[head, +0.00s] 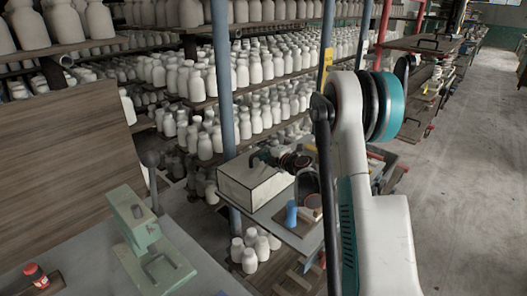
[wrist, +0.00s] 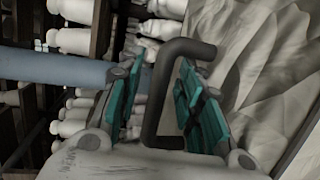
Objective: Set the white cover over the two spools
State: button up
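The white cover (head: 250,186), a box shape with dark edges, sits on a grey table in the head view. Its pale, creased-looking surface fills the right of the wrist view (wrist: 270,75). Its dark bent handle (wrist: 158,95) lies between the teal pads of my gripper (wrist: 160,85). The pads stand apart, with a gap visible beside the handle, so my gripper looks open around it. In the head view my gripper (head: 284,160) is at the cover's top. A blue upright cylinder (head: 291,214), possibly a spool, stands right of the cover. I cannot make out a second spool; my arm hides part of the table.
Shelves of white bottles (head: 240,70) fill the back, with a blue post (head: 222,75) close behind the cover. A green press-like tool (head: 148,240) and red jar (head: 36,275) are at left. Several bottles (head: 254,248) stand below the table. The aisle floor (head: 475,160) at right is clear.

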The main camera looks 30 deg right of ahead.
jog(key=shift+r, duration=0.2)
jog(key=p+v, duration=0.2)
jog(key=v, duration=1)
jog(key=shift+p, duration=0.4)
